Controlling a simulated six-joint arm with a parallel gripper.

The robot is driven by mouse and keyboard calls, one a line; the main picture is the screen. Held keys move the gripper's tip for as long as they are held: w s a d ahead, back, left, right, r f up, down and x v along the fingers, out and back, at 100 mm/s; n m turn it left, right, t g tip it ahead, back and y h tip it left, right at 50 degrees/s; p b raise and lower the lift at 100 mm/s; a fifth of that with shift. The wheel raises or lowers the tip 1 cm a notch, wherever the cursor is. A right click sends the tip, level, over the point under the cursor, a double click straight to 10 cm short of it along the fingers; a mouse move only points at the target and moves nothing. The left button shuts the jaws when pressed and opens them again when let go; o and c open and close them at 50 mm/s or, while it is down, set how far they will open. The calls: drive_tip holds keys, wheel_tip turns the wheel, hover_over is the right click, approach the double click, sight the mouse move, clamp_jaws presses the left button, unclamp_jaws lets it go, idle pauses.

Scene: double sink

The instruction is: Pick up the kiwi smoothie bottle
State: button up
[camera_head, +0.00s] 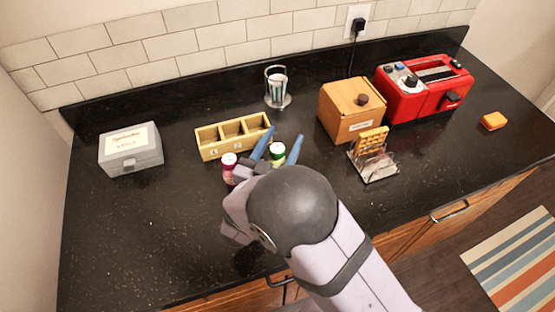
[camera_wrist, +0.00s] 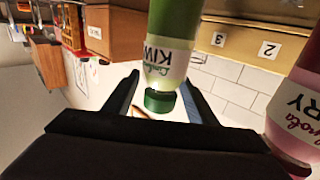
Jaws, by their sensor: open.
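The kiwi smoothie bottle (camera_head: 277,152) stands on the black counter, green with a green cap, and most of it is hidden behind my arm in the head view. In the wrist view, which is upside down, the kiwi bottle (camera_wrist: 167,60) shows a white label reading "KIW". My gripper (camera_head: 280,138) is open, with one blue finger on each side of the bottle. In the wrist view the gripper (camera_wrist: 161,79) has the green cap between its fingers, with gaps visible on both sides.
A pink-red bottle (camera_head: 229,165) stands close to the left of my gripper. A wooden compartment box (camera_head: 233,138) is just behind. A wooden box (camera_head: 349,115), a waffle in a wire holder (camera_head: 375,163) and a red toaster (camera_head: 420,90) stand right. The front-left counter is clear.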

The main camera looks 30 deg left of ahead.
drive_tip(key=shift+w, duration=0.2)
clamp_jaws()
drive_tip(key=shift+r, duration=0.1)
wheel_tip(320, 180, up, 10)
drive_tip(key=b, duration=0.1)
drive_tip(key=shift+b, duration=0.3)
idle(0.5)
